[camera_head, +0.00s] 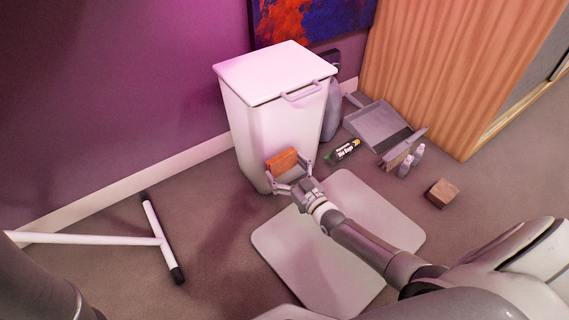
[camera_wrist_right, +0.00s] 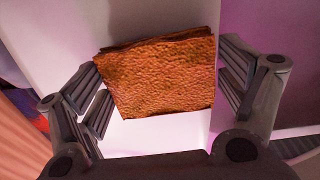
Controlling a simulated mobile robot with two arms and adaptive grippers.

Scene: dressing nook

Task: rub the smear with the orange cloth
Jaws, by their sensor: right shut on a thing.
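The orange cloth (camera_head: 282,160) is a folded square pad against the front of the white bin (camera_head: 262,122). My right gripper (camera_head: 291,177) is shut on the cloth. In the right wrist view the cloth (camera_wrist_right: 160,75) spans between the two fingers of the right gripper (camera_wrist_right: 158,92), with the pale bin surface (camera_wrist_right: 150,135) behind it. Whether the cloth touches the bin I cannot tell. No smear shows on the visible bin faces; the part behind the cloth and gripper is hidden. My left gripper is not in view.
A grey dustpan (camera_head: 378,124), a dark labelled roll (camera_head: 343,151), small bottles (camera_head: 411,162) and a wooden block (camera_head: 442,193) lie to the right. A purple wall (camera_head: 120,90) stands behind. A white stand foot (camera_head: 100,240) is on the floor at left.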

